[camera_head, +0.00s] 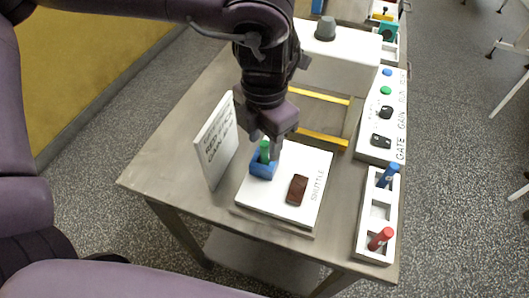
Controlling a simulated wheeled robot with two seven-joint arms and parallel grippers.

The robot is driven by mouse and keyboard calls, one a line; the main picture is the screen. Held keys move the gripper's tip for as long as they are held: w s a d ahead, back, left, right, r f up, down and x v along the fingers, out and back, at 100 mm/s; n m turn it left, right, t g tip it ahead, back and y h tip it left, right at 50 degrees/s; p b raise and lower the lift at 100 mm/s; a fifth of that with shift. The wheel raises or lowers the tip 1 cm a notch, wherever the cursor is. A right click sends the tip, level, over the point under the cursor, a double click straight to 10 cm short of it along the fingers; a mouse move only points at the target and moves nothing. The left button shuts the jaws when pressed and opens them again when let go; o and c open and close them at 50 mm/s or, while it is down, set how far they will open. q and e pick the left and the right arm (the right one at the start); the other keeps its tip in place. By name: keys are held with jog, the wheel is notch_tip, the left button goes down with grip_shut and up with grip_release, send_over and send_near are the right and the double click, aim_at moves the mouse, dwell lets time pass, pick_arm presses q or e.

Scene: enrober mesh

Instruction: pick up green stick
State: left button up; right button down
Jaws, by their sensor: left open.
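The green stick (265,149) stands upright in a blue holder (263,166) on the white shuttle board (270,211). My left gripper (268,140) points down right at the green stick, its fingers open close around or beside its top. I cannot tell whether a finger touches it. The gripper hides part of the area behind the stick. My right gripper is not in view.
A brown block (297,190) lies on the shuttle board. A white sign (215,141) stands to the left. A white rack (363,228) holds a blue stick (387,175) and a red stick (380,239). A control panel (371,147) and yellow rails (321,137) are behind.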

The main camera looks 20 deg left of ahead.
pick_arm(q)
jog(key=shift+f, duration=1)
grip_shut()
jog(key=shift+r, duration=0.15)
